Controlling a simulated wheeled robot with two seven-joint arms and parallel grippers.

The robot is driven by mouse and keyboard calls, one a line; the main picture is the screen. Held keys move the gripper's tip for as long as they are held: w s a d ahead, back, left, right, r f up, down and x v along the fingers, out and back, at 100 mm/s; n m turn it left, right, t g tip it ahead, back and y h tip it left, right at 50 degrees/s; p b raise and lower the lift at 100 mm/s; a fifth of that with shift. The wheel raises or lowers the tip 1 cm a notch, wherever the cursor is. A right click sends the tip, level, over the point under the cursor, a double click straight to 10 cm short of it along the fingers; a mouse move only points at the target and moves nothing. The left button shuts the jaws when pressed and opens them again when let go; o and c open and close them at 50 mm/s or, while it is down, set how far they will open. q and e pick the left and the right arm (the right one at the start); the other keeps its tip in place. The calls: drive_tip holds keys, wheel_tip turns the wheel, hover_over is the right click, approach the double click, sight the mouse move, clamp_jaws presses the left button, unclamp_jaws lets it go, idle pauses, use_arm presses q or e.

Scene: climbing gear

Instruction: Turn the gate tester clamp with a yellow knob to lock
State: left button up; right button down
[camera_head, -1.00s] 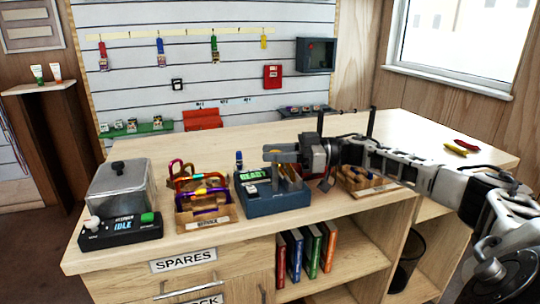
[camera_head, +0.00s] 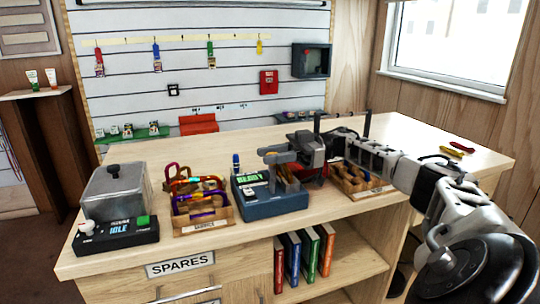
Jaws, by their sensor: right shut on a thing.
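The gate tester (camera_head: 268,205) is a dark blue-grey box near the middle of the bench, with a lit green display (camera_head: 249,180) that seems to read READY. Its grey clamp post (camera_head: 272,181) rises from the top. My right gripper (camera_head: 277,154) comes in from the right, level above the tester, and is shut on the upper part of the clamp. The yellow knob cannot be made out; the jaws seem to hide it. My left gripper is out of view.
A wooden tray of carabiners (camera_head: 203,222) stands left of the tester, and another wooden tray (camera_head: 361,190) stands right, under my arm. A grey lidded box (camera_head: 115,190) and a black unit reading IDLE (camera_head: 118,238) are at far left. The bench's right side is mostly clear.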

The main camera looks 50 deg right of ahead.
drive_tip(key=shift+a+f, duration=0.1)
drive_tip(key=c, duration=1.2)
unclamp_jaws()
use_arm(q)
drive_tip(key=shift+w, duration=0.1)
use_arm(e)
drive_tip(key=shift+s+d, duration=0.2)
drive_tip(key=shift+d, duration=0.35)
drive_tip(key=b+v, duration=0.2)
drive_tip(key=v, duration=0.3)
drive_tip(key=shift+s+d, duration=0.25)
drive_tip(key=shift+d, duration=0.1)
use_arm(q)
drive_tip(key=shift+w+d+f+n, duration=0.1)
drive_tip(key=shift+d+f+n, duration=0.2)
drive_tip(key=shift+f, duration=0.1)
use_arm(e)
drive_tip(key=shift+s+d, duration=0.2)
drive_tip(key=shift+d, duration=0.05)
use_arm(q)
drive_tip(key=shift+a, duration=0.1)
